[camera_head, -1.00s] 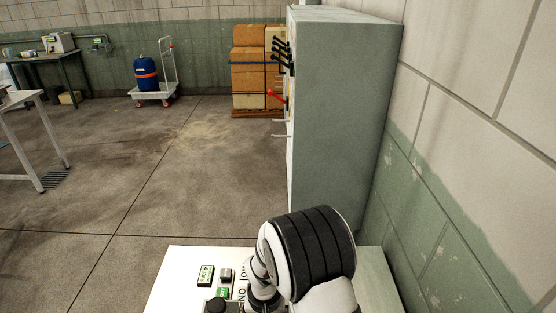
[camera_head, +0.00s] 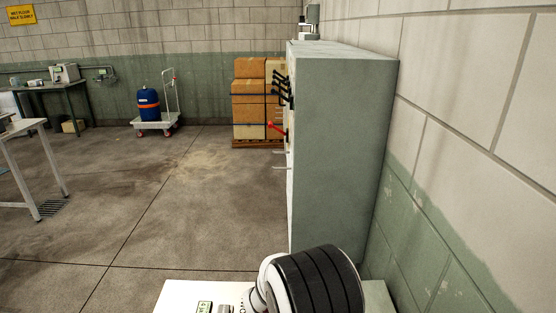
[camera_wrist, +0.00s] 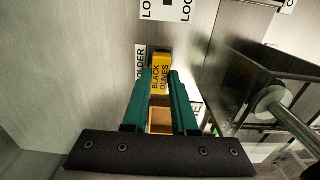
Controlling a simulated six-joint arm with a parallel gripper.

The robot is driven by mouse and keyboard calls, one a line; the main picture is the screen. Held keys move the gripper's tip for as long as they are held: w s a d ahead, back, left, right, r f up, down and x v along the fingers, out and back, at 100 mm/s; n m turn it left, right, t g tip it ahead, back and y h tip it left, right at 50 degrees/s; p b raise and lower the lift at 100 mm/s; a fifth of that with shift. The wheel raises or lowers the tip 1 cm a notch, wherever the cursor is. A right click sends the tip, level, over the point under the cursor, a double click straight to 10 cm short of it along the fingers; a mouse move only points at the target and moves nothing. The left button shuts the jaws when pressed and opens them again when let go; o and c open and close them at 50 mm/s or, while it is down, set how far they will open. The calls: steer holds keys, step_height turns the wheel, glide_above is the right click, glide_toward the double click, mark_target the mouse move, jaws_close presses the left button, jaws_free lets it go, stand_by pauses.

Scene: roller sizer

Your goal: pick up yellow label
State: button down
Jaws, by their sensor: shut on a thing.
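The yellow label (camera_wrist: 161,76), printed BLACK OLIVES, shows in the wrist view between the tips of my gripper's green fingers. My gripper (camera_wrist: 160,80) is shut on it. A dark part shows at the label's top edge. White plates with black lettering, one reading OLDER (camera_wrist: 141,62), sit on the grey metal surface beside and above it. I cannot tell whether the label still touches that surface. In the head view the label and the gripper are out of sight; only a thick black-banded part of my arm shows at the bottom.
In the wrist view a metal box-like part with a round bar (camera_wrist: 270,103) stands close on the right. In the head view a tall grey-green cabinet (camera_head: 345,150) stands ahead, against the right wall. A drum on a trolley (camera_head: 153,124) and stacked boxes (camera_head: 249,105) stand behind open floor.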

steer(key=shift+r, duration=2.4)
